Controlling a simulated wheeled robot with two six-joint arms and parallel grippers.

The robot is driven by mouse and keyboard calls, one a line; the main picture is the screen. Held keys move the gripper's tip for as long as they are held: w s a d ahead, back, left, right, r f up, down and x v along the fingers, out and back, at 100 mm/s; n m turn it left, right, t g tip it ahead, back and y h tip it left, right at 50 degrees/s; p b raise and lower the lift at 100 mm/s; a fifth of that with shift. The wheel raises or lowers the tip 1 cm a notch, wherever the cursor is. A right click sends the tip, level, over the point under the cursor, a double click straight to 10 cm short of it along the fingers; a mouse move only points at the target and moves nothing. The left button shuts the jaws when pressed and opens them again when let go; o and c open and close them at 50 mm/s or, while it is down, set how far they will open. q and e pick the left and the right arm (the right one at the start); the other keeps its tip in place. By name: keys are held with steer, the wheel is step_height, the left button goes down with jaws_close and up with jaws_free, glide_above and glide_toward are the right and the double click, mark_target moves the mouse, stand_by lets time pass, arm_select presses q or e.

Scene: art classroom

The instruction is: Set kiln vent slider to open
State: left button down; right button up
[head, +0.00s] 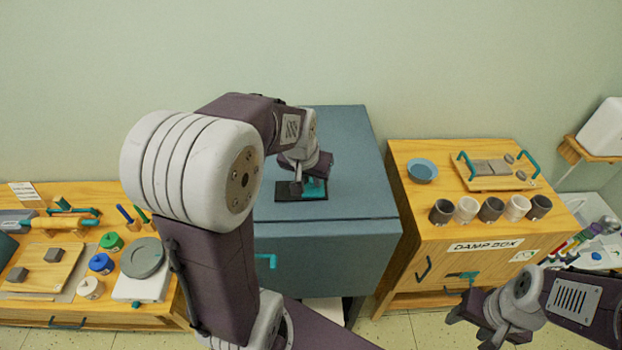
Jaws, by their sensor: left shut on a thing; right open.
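The kiln (345,140) is a blue-grey box against the wall, with a teal handle (266,260) on its front. On its top lies a dark vent plate (288,197) carrying a teal slider (317,187). My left gripper (309,186) reaches over the kiln top and is shut on the teal slider. The gripper and wrist hide part of the slider and plate, so I cannot read its position markings. My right gripper (464,325) is open and empty at lower right, in front of the damp box (440,250).
The wooden damp box bears several cups (491,208), a blue bowl (422,170) and a tray with teal handles (493,182). At left, a wooden table (125,318) holds paint jars, clay boards and a grey disc (143,257). My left arm hides part of the kiln front.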

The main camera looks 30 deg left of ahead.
arm_select(q)
steer(key=shift+a+r, duration=0.1)
steer(key=shift+a, duration=0.1)
steer(key=c, duration=1.5)
jaws_free()
steer(key=shift+a, duration=0.1)
steer(key=shift+c, duration=0.2)
steer(key=shift+o, duration=1.2)
steer(key=shift+w+d, duration=0.15)
steer(key=shift+d, duration=0.05)
steer(key=shift+w+d, duration=0.45)
steer(key=shift+d, duration=0.1)
steer(key=shift+s+a, duration=0.35)
steer(key=shift+a, duration=0.05)
steer(key=shift+s+a, duration=0.1)
steer(key=shift+s, duration=0.05)
steer(key=b+v, duration=0.1)
steer(key=v, duration=0.7)
steer(key=shift+r, duration=0.35)
arm_select(e)
steer(key=shift+a+f, duration=0.2)
steer(key=shift+f, duration=0.5)
